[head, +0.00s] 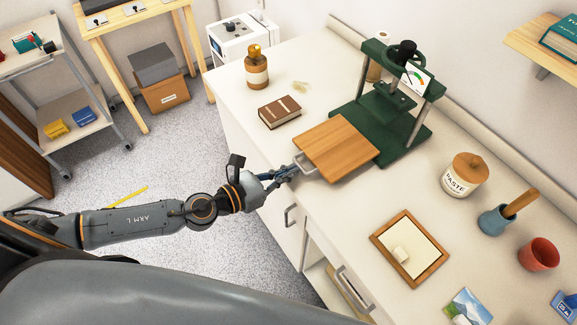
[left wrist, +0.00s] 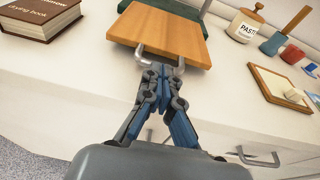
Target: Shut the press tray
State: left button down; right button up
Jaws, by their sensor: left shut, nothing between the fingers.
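The press tray (head: 337,147) is a wooden board that sticks out from the dark green press (head: 409,120) on the counter, with a metal handle (head: 305,166) on its near left edge. In the left wrist view the tray (left wrist: 160,35) lies straight ahead, with its handle (left wrist: 160,56) just beyond the fingertips. My left gripper (head: 292,171) is shut and empty, with its tips at the handle; I cannot tell whether they touch it. The left wrist view shows the closed fingers (left wrist: 158,72) in front of the tray. My right gripper is not in view.
Drawer handles (head: 290,216) line the counter front.

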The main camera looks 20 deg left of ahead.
pick_arm(q)
jog(key=shift+w+d, duration=0.1)
dwell(0.3)
jog(key=p, duration=0.4)
send_near(343, 142)
jog(key=shift+w+f, duration=0.1)
jog(key=shift+f, duration=0.6)
jog(key=x, duration=0.6)
jog(key=r+p+x, duration=0.1)
jog(key=x, duration=0.2)
jog(key=shift+w+d+r, duration=0.1)
jog(key=shift+d+r, duration=0.05)
jog(key=shift+w, duration=0.15)
jog(key=shift+r, duration=0.25)
